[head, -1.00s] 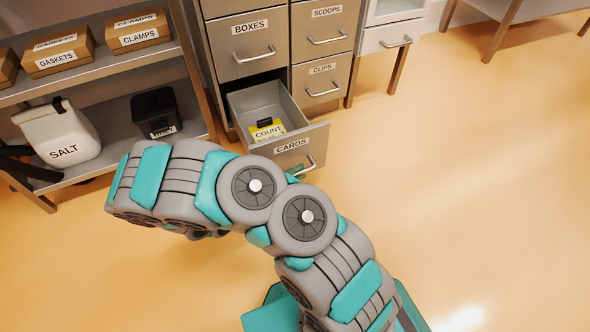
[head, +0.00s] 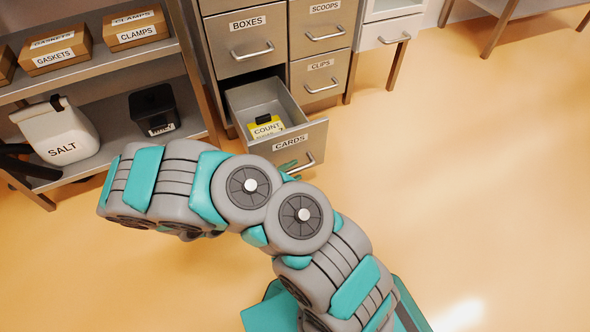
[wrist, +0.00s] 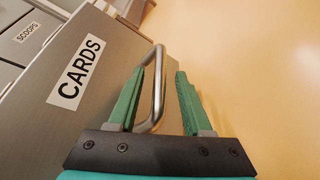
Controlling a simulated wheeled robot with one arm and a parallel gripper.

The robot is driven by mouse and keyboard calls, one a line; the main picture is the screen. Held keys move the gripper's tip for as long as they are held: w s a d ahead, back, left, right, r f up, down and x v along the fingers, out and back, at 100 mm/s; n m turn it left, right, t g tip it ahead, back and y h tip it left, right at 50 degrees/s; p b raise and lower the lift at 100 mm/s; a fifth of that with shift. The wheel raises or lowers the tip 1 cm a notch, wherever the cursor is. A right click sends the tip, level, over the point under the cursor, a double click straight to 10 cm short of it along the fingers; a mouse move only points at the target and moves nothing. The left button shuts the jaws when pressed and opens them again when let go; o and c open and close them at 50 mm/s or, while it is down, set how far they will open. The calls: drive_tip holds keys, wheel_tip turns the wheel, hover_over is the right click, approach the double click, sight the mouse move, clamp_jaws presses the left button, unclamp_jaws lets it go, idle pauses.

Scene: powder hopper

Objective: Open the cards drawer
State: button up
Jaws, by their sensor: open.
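The cards drawer (head: 262,100) is pulled out of the cabinet in the head view, and its inside shows. A yellow item labelled COUNT (head: 267,126) with a black part on top lies in it. The drawer's front with the CARDS label (wrist: 78,72) fills the left of the wrist view. Its metal bar handle (wrist: 157,85) stands between the two green fingers of my gripper (wrist: 158,95). The fingers are apart, one on each side of the bar. In the head view my arm hides most of the gripper.
Closed drawers labelled BOXES (head: 245,35), SCOOPS (head: 322,22) and CLIPS (head: 322,78) surround the open one. A shelf at the left holds the SALT container (head: 58,132), a black bin (head: 154,108) and several boxes. The floor (head: 460,170) at the right is clear.

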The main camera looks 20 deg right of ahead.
drive_tip(key=v, duration=0.6)
drive_tip(key=shift+s+a+r+p, duration=0.1)
drive_tip(key=shift+a+p, duration=0.05)
drive_tip(key=shift+p, duration=0.2)
drive_tip(key=s+d+r+m+g+y+p, duration=0.1)
drive_tip(key=s+d+r+m+g+p, duration=0.2)
drive_tip(key=r, duration=0.4)
drive_tip(key=s+d+r+m+g+y, duration=0.2)
drive_tip(key=s+r+m+g, duration=0.15)
drive_tip(key=r, duration=0.35)
drive_tip(key=s+d+r+m+g+y+p, duration=0.1)
drive_tip(key=s+d+r+m+g+p, duration=0.2)
drive_tip(key=r, duration=0.4)
drive_tip(key=s+a+r+t+y+p, duration=0.1)
drive_tip(key=s+a+r+y+p, duration=0.1)
drive_tip(key=s+a+r+y, duration=0.3)
drive_tip(key=s+a+r+t+y+p, duration=0.1)
drive_tip(key=s+a+r+y, duration=0.4)
drive_tip(key=s+r, duration=0.5)
drive_tip(key=shift+s+m+t+y+p, duration=0.35)
drive_tip(key=shift+s+y+p, duration=0.05)
drive_tip(key=shift+s, duration=0.3)
